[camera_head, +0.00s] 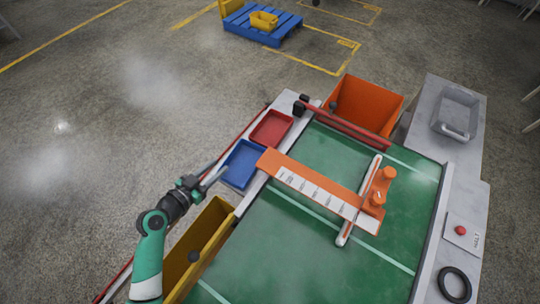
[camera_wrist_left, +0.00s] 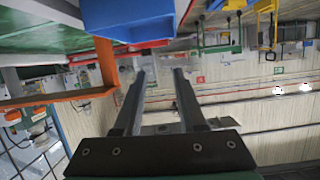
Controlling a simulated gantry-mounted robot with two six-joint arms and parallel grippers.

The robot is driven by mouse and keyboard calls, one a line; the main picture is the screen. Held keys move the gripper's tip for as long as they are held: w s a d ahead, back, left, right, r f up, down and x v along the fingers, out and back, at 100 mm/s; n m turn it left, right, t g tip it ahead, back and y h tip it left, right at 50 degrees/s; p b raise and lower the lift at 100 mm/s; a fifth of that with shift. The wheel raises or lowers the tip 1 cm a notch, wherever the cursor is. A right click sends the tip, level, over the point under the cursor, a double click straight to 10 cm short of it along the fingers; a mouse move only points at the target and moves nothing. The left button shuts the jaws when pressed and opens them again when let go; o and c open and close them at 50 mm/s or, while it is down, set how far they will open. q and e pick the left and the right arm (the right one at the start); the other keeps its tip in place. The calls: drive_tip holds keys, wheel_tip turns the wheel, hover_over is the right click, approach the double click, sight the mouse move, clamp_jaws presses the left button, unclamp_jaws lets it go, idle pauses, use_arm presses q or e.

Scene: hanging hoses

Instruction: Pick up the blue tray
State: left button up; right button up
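The blue tray (camera_head: 241,166) sits at the left edge of the green work surface, beside a red tray (camera_head: 271,128). My left gripper (camera_head: 214,175) comes in from the left, with its fingers just left of the blue tray and pointing toward it. In the left wrist view, the fingers (camera_wrist_left: 160,78) are apart with nothing between them, and the blue tray (camera_wrist_left: 128,20) shows beyond the fingertips at the top. Contact between fingers and tray is not visible. My right gripper is not in view.
An orange bar with a white scale (camera_head: 309,189) lies across the green surface (camera_head: 300,245), close to the blue tray. A yellow bin (camera_head: 200,238) stands just below my left gripper, and an orange bin (camera_head: 366,104) stands at the back. Open floor lies to the left.

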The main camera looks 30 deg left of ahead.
sight(226, 160)
use_arm(q)
drive_tip(key=s+a+f+n+y+p, duration=0.1)
drive_tip(key=s+a+f, duration=0.1)
drive_tip(key=s+a, duration=0.1)
drive_tip(key=shift+g, duration=0.4)
drive_tip(key=x, duration=0.2)
drive_tip(key=b+x, duration=0.1)
drive_tip(key=x, duration=0.2)
drive_tip(key=shift+w+d+f, duration=0.15)
drive_tip(key=shift+w+d, duration=0.1)
drive_tip(key=shift+w, duration=0.1)
drive_tip(key=b+x, duration=0.2)
drive_tip(key=x, duration=0.3)
drive_tip(key=shift+f+b, duration=0.3)
drive_tip(key=shift+s, duration=0.1)
clamp_jaws()
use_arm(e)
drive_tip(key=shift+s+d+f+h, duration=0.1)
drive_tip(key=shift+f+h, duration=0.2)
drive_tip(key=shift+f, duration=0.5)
